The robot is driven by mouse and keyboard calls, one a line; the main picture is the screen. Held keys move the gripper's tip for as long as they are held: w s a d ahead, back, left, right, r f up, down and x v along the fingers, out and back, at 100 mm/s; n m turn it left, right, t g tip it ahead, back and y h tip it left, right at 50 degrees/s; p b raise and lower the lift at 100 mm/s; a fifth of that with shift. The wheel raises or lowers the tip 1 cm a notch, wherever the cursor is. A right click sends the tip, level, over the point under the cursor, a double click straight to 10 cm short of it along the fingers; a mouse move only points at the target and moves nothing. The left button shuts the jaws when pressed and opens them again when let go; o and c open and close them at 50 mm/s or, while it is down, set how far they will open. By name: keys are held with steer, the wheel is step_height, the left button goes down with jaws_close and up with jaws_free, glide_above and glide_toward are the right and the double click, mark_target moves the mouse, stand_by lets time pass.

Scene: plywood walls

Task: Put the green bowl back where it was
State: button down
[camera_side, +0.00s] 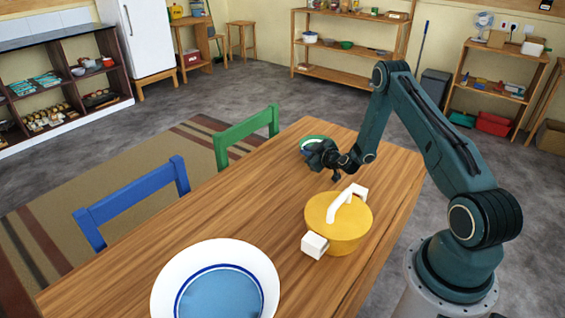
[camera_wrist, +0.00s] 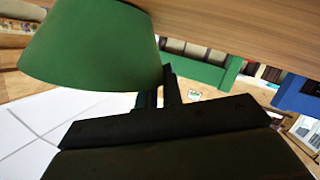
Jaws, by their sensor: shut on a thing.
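The green bowl (camera_side: 314,140) is near the far end of the wooden table (camera_side: 390,185) in the side view, with its pale inside showing. My gripper (camera_side: 322,155) is shut on its near side and partly hides it. In the wrist view the bowl's plain green outer wall (camera_wrist: 95,48) fills the upper left. The dark fingers (camera_wrist: 163,88) meet its edge there. I cannot tell whether the bowl touches the tabletop.
A yellow lidded pot (camera_side: 325,228) with white handles stands nearer on the table. A white plate with a blue centre (camera_side: 168,280) lies in front. Green (camera_side: 246,130) and blue (camera_side: 130,200) chairs stand along the left edge. A shelf (camera_side: 345,77) is beyond.

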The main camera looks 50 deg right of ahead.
steer(key=c, duration=1.5)
jaws_free()
steer(key=shift+f, duration=0.1)
steer(key=shift+c, duration=0.2)
steer(key=shift+v, duration=6.05)
steer(key=shift+d, duration=0.1)
